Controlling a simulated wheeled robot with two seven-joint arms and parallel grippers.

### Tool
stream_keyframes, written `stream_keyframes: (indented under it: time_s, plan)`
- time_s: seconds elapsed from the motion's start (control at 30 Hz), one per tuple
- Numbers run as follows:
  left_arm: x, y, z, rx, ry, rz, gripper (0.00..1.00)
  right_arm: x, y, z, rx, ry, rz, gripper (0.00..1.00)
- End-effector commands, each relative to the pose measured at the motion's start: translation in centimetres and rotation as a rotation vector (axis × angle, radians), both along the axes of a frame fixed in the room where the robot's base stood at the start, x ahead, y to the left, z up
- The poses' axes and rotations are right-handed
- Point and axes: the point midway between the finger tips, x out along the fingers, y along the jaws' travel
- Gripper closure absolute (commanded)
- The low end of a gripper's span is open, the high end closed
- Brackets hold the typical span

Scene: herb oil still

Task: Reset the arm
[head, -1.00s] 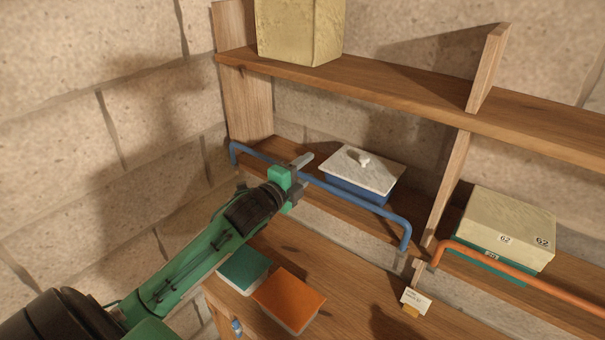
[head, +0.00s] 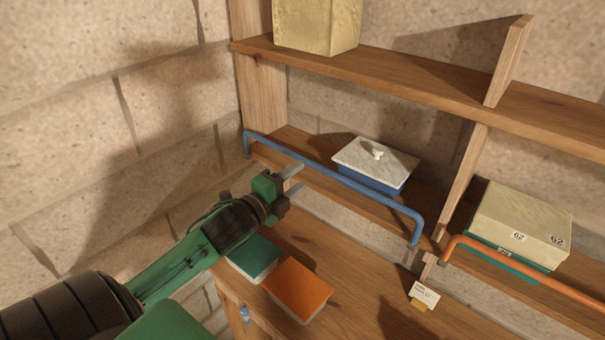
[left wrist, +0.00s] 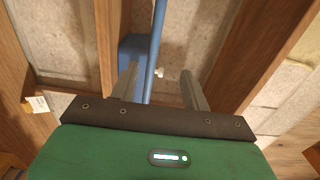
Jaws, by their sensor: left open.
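My left arm comes in from the lower left in the head view. Its gripper (head: 292,180) is open and empty, in front of the shelf and left of the blue box. In the left wrist view the two fingers of the gripper (left wrist: 162,88) stand apart, with the blue rail (left wrist: 157,45) appearing between them. The blue box (head: 372,179) with a pale lid and white knob stands on the lower shelf behind the blue rail (head: 340,178). My right gripper is not in view.
A green book (head: 255,258) and an orange book (head: 298,288) lie on the wooden top below. A pale box (head: 520,222) sits behind an orange rail (head: 530,272). A small card (head: 424,294) stands at the front. A yellowish block (head: 317,25) stands on the upper shelf.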

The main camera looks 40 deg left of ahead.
Motion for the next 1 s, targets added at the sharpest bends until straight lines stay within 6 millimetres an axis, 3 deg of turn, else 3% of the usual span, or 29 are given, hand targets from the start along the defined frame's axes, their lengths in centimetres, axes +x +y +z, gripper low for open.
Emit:
stream_keyframes:
  time_s: [0.67,0.77,0.87,1.0]
  plan:
    - [-0.7,-0.1,-0.7,-0.024,0.022,0.008,0.53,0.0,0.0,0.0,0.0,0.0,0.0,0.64]
    - [-1.5,-0.6,-3.3,-0.119,0.109,0.044,0.53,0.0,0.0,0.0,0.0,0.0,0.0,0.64]
    - [-3.5,-1.7,-7.9,-0.295,0.265,0.123,0.53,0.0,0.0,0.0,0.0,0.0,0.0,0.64]
    - [-8.3,-4.4,-15.0,-0.591,0.532,0.297,0.53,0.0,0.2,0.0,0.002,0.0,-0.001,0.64]
